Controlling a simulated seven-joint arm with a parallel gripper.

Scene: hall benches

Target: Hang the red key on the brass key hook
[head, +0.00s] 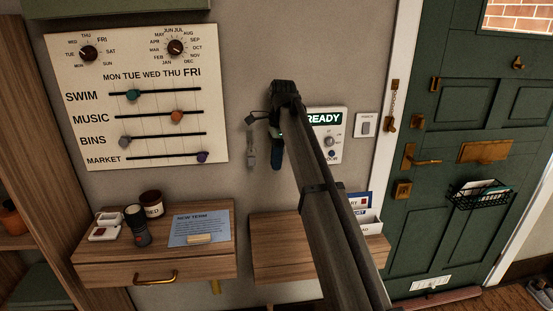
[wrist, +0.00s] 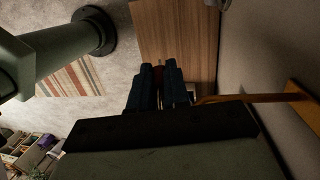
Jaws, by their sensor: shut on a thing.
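My gripper (head: 277,160) points down in front of the wall, left of the READY panel. In the wrist view its two dark blue fingers (wrist: 158,70) are shut on a narrow dark red thing (wrist: 159,76), which looks like the red key. Most of the key is hidden between the fingers. A brass bar (wrist: 245,98) reaches from a plate on the wall to close beside the right finger; it looks like the brass key hook. I cannot tell whether key and hook touch. In the head view my arm hides the hook and the key.
A grey shape (head: 250,150) shows on the wall left of my gripper, object or shadow unclear. A READY panel (head: 328,122) and a switch (head: 367,125) are to the right. Below are a wooden shelf (head: 270,235) and a drawer unit (head: 120,268) with small items. A green door (head: 465,90) stands right.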

